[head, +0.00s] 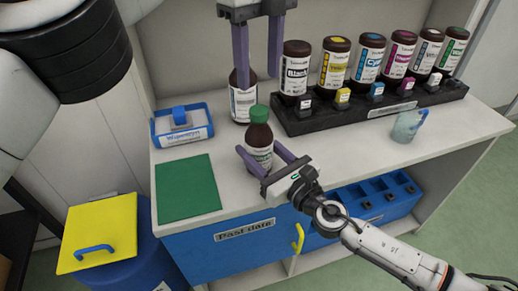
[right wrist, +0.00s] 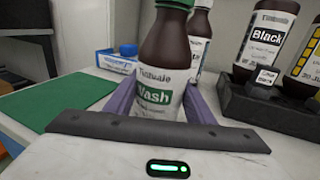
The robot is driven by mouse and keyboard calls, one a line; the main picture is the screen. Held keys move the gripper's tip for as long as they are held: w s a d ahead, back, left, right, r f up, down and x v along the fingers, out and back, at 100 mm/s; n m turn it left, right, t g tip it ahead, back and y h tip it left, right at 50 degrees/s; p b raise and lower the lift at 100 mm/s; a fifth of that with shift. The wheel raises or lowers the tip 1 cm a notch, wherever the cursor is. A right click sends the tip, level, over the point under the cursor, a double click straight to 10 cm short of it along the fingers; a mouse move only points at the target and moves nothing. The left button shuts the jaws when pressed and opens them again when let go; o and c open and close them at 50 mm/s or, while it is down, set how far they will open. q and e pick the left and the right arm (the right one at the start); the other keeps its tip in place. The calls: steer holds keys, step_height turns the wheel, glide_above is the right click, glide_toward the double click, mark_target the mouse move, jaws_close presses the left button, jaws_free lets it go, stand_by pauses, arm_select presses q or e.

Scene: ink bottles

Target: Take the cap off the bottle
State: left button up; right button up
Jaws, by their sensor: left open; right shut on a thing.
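The brown bottle (head: 259,137) with a green cap (head: 259,114) stands upright near the front of the white counter. In the right wrist view the bottle (right wrist: 166,42) has a label reading "Wash", and the bottom of its green cap (right wrist: 178,3) shows at the top edge. My right gripper (head: 259,154) is shut around the bottle's lower body, one finger on each side. My left gripper (head: 259,82) points down, open and empty, above and behind the green cap in the head view. The cap is on the bottle.
Another brown bottle (head: 243,103) stands close behind, partly hidden by a left finger. A black rack (head: 385,113) with several ink bottles is to the right, and a clear cup (head: 407,127) is before it. A blue-white box (head: 181,125) and green mat (head: 187,188) are left.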

mark_target(259, 110)
arm_select(q)
steer(key=m, duration=1.4)
steer(key=shift+m, duration=0.3)
steer(key=m, duration=1.2)
steer(key=shift+m, duration=0.3)
steer(key=m, duration=1.7)
steer(key=shift+m, duration=0.4)
steer(key=shift+f, duration=4)
